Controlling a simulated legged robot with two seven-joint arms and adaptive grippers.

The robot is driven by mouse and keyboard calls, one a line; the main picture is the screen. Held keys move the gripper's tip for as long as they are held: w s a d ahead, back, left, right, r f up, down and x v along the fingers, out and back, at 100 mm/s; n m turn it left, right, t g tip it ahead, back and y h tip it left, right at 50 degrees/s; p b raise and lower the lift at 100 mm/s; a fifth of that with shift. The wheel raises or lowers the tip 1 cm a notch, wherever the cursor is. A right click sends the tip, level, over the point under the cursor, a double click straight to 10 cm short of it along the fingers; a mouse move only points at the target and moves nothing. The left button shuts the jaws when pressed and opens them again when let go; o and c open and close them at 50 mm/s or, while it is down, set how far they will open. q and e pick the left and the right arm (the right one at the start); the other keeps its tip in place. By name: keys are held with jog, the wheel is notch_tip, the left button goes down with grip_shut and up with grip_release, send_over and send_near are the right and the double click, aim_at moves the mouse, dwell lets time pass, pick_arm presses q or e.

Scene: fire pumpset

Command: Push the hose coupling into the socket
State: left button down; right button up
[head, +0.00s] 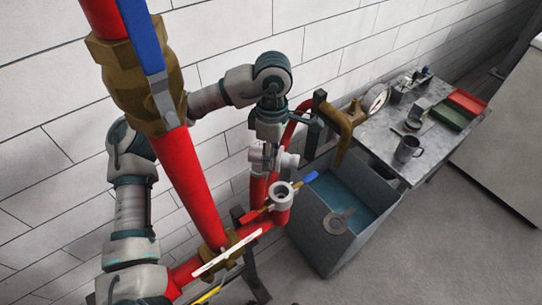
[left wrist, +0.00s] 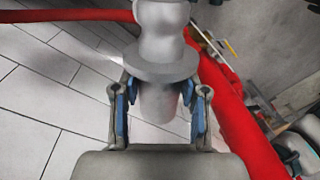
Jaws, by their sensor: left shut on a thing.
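The grey hose coupling (left wrist: 161,70), with a wide round flange and a rounded body, is in my left gripper in the left wrist view. The blue-padded fingers of my left gripper (left wrist: 160,108) stand on both sides of its narrower end. In the head view my left gripper (head: 269,150) points down near the middle, by the wall. Pale grey parts show just below it, and the coupling's outline is hard to separate there. A grey ring-shaped socket (head: 283,190) with a dark opening tops a short red pipe, a little below my gripper. My right gripper is not visible.
A thick red pipe with a brass valve (head: 145,85) and blue lever stands close to my left arm. Red and blue handles (head: 311,177) flank the socket. A grey tank (head: 318,225) stands to the right, then a table (head: 372,140) with a mug and trays.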

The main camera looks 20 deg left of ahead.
pick_arm(q)
jog(key=shift+r+p, duration=0.85)
jog(key=shift+r, duration=0.45)
jog(key=shift+r+p, duration=0.55)
jog(key=shift+r, duration=0.25)
